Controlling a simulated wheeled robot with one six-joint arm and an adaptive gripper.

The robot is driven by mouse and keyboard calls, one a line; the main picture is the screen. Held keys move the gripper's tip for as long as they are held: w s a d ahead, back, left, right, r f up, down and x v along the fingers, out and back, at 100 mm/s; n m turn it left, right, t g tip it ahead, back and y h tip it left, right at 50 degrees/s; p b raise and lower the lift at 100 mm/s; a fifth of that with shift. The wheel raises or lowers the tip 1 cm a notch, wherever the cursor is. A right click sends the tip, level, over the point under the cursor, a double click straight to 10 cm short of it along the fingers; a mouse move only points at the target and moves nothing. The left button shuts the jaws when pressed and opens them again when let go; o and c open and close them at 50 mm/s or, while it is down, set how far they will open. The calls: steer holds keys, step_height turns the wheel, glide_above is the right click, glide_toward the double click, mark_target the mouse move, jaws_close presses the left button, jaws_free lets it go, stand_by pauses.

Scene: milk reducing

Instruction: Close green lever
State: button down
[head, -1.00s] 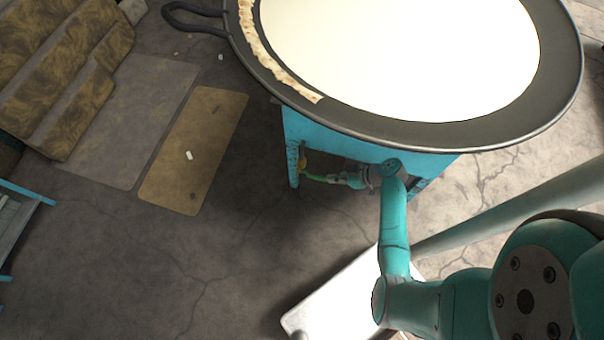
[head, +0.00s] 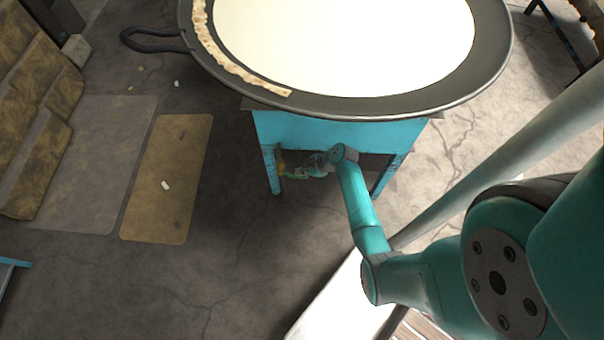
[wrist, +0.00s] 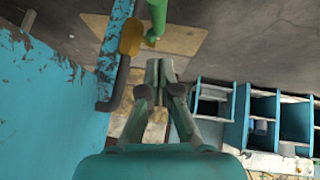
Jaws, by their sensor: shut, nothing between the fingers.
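The green lever (wrist: 156,18) hangs in from the top of the wrist view, its lower end near a yellow-orange fitting (wrist: 131,37) on a bent dark pipe. My gripper (wrist: 158,66) is shut and empty, its fingertips just below the lever's end; I cannot tell whether they touch it. In the head view, my gripper (head: 306,171) is low beside the blue stand, under the pan. The lever (head: 294,175) shows there only as a small green patch, partly hidden by the gripper.
A wide black pan (head: 430,98) of white liquid rests on the blue stand (head: 340,130). The stand's leg (head: 271,170) is close to my gripper. A blue compartment rack (wrist: 265,115) lies at right in the wrist view. Floor left of the stand is mostly clear.

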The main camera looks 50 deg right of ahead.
mark_target(297, 176)
steer(key=shift+w+d+f, duration=0.1)
steer(key=shift+d+f, duration=0.15)
steer(key=shift+f, duration=0.85)
steer(key=shift+w+d+f, duration=0.1)
steer(key=shift+d+f, duration=0.1)
steer(key=shift+f, duration=0.85)
